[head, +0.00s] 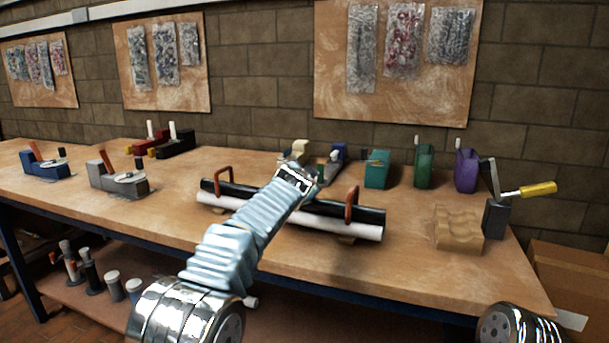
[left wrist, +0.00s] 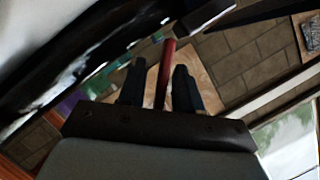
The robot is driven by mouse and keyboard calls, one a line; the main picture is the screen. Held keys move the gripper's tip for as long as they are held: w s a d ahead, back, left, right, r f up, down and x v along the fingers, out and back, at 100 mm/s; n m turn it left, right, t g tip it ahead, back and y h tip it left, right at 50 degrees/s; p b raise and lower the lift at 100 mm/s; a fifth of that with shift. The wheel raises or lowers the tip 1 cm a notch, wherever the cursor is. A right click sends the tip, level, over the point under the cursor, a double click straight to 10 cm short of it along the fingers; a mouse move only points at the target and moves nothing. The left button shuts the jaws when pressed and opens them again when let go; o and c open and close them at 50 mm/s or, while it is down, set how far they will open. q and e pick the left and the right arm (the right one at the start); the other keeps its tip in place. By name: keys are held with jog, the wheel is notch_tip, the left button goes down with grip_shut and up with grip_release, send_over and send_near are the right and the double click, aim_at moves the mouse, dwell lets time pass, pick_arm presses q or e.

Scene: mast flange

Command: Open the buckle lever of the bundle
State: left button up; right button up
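The bundle of a black tube and a white tube (head: 290,221) lies across the workbench, with an orange-red loop at its left part (head: 223,182) and another at its right part (head: 352,205). My left arm crosses in front of its middle in the head view, hiding that part. In the left wrist view my left gripper (left wrist: 158,88) has its two dark fingers apart, with a red bar (left wrist: 166,72), seemingly the buckle lever, between them. A gap shows beside the bar, so the fingers look open around it. My right gripper is out of view.
On the workbench (head: 150,215), a tan wavy block (head: 458,229) and a clamp with a yellow handle (head: 530,190) stand at right. Teal (head: 377,170), green (head: 424,166) and purple (head: 466,171) holders stand behind. Grey (head: 120,181) and blue (head: 45,165) fixtures sit at left.

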pick_arm(q)
grip_shut()
dwell(0.4)
jog(key=n, duration=0.1)
jog(key=a+n+g+h, duration=0.1)
jog(key=n, duration=0.1)
jog(key=shift+w+a+r+h, duration=0.2)
jog(key=shift+w+r+h, duration=0.05)
jog(key=shift+r+h, duration=0.15)
jog(key=shift+w+a+r+n+g+h, duration=0.15)
jog(key=shift+a+n+g+h, duration=0.2)
jog(key=shift+n, duration=0.35)
jog(key=shift+w+a+n+g+h, duration=0.1)
jog(key=shift+a+n+g+h, duration=0.15)
jog(key=shift+n+h, duration=0.35)
grip_release()
